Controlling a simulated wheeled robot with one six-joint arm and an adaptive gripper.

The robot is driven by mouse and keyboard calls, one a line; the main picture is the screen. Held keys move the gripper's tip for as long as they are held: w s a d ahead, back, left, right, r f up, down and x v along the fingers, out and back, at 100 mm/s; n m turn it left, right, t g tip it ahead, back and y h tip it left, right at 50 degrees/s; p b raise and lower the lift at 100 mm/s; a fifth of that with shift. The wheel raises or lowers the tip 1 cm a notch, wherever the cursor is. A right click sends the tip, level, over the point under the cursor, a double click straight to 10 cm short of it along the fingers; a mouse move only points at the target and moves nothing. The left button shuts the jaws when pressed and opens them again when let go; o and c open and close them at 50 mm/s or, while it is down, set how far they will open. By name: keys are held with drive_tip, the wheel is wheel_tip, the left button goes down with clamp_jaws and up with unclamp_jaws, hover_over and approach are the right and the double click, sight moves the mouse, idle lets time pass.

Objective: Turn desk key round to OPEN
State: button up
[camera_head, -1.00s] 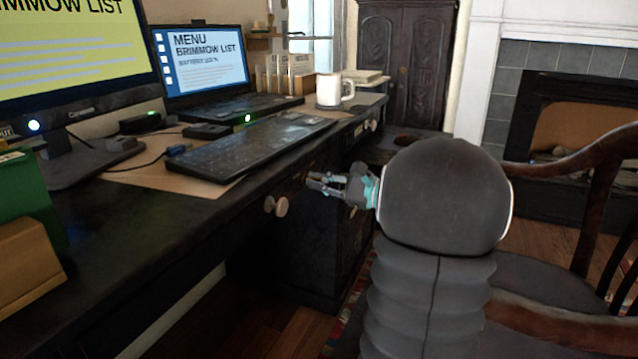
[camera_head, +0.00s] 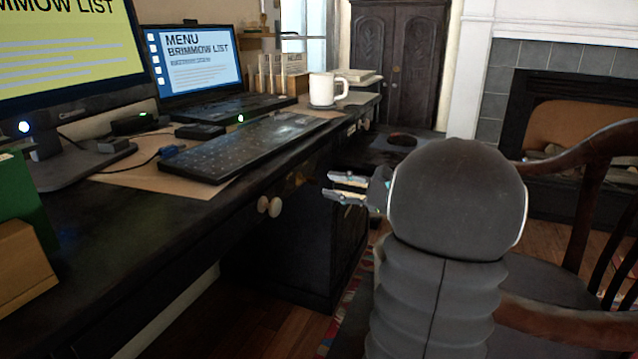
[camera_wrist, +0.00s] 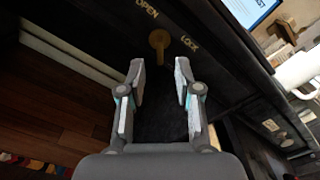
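The brass-coloured desk key (camera_wrist: 159,40) sits in the dark desk front in the wrist view, between the word OPEN (camera_wrist: 146,9) at upper left and the word LOCK (camera_wrist: 190,43) at right. I cannot tell which word it points to. My gripper (camera_wrist: 160,70) is open and empty, its two fingers apart on either side of the line to the key, with the key just beyond the tips. In the head view my gripper (camera_head: 330,186) is in front of the desk drawers, and a small yellowish spot there is too dim to identify.
The desk (camera_head: 90,250) bears a keyboard (camera_head: 240,148), a laptop (camera_head: 200,70), a white mug (camera_head: 327,89) and a monitor (camera_head: 70,50). Round knobs (camera_head: 269,206) stick out of the desk front. A wooden chair (camera_head: 590,210) stands close at right.

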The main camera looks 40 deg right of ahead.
drive_tip(key=v, duration=0.6)
idle(0.5)
